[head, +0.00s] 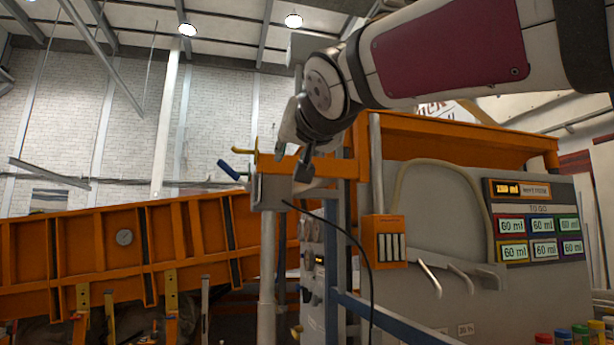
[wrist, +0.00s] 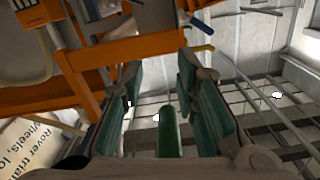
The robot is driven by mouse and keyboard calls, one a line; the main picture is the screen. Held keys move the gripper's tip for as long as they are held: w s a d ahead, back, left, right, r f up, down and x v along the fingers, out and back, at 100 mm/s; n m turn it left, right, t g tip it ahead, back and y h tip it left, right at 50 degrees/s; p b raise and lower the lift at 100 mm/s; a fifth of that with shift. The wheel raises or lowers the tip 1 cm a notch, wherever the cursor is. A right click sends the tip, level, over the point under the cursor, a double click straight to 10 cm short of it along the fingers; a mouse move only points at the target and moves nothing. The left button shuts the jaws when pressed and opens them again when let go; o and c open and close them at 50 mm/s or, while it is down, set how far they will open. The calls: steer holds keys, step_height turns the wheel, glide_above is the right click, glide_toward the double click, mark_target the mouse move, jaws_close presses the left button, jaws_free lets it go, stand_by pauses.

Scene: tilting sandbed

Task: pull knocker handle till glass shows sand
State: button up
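My gripper (head: 301,152) hangs below my wrist, close to an orange bar (head: 275,164) in the head view. In the wrist view its two green-padded fingers (wrist: 160,85) stand apart, with the orange bar (wrist: 125,50) just beyond their tips. A green cylinder (wrist: 168,132) shows between the fingers near the palm; I cannot tell whether it is a handle or touched by them. A blue-ended handle (head: 229,170) and a yellow handle (head: 243,150) stick out left of the gripper. The blue one also shows in the wrist view (wrist: 202,26). I cannot tell which is the knocker handle, nor identify the glass surely.
An orange box with pale vertical slots (head: 391,241) hangs at the centre right. A grey cabinet with volume labels (head: 535,225) stands right. Posts and a black cable (head: 345,235) crowd below the gripper.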

steer(key=shift+o, duration=0.2)
steer(key=shift+r, duration=0.1)
steer(key=v, duration=1.2)
